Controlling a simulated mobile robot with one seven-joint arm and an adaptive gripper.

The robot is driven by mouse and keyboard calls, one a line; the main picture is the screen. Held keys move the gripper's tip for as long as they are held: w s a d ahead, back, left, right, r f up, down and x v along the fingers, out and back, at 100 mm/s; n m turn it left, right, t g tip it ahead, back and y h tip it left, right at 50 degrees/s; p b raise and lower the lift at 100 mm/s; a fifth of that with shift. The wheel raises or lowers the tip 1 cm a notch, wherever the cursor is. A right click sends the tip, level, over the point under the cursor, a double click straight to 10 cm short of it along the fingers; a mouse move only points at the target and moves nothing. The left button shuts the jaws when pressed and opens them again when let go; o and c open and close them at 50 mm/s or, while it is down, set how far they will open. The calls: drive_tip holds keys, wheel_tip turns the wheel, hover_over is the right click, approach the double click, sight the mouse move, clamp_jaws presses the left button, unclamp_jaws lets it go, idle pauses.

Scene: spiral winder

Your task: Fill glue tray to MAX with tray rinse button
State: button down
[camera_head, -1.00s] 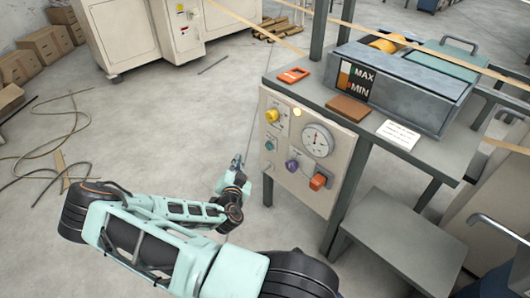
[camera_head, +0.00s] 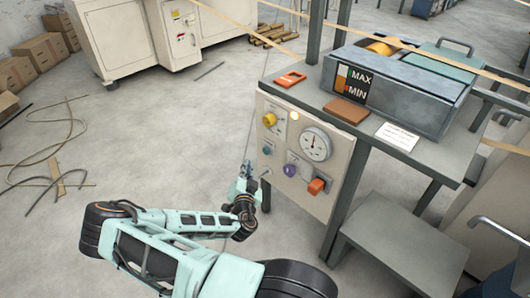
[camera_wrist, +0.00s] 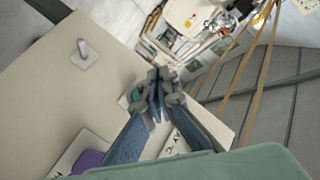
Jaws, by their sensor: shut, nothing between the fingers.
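The grey glue tray (camera_head: 415,100) sits on the machine's top in the head view. Its level window (camera_head: 354,82) reads MAX above MIN and shows an orange strip at its left. The beige control panel (camera_head: 322,198) holds a teal button (camera_head: 267,150), a yellow knob (camera_head: 269,120), a purple button (camera_head: 289,170) and an orange switch (camera_head: 316,187). Which is the tray rinse button is too small to read. My gripper (camera_head: 247,168) is at the panel's left edge, below the teal button. In the wrist view my gripper (camera_wrist: 155,78) is shut and empty, partly covering a teal button (camera_wrist: 136,94).
A round gauge (camera_head: 316,145) and a lit lamp (camera_head: 295,115) are on the panel. A grey lever (camera_wrist: 83,50) and the purple button (camera_wrist: 88,160) show in the wrist view. A grey step (camera_head: 400,240) stands right of the panel. Hoses (camera_head: 50,150) lie on the floor.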

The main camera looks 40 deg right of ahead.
drive_tip(key=shift+w+d, duration=0.15)
drive_tip(key=shift+d, duration=1.3)
drive_tip(key=shift+w+d, duration=0.1)
drive_tip(key=shift+d, duration=1.35)
drive_tip(key=shift+d, duration=0.4)
drive_tip(key=shift+d, duration=0.5)
idle(0.4)
idle(2.0)
drive_tip(key=shift+a+p, duration=0.4)
drive_tip(key=shift+a, duration=0.5)
drive_tip(key=shift+s+a, duration=0.2)
drive_tip(key=shift+a, duration=2.35)
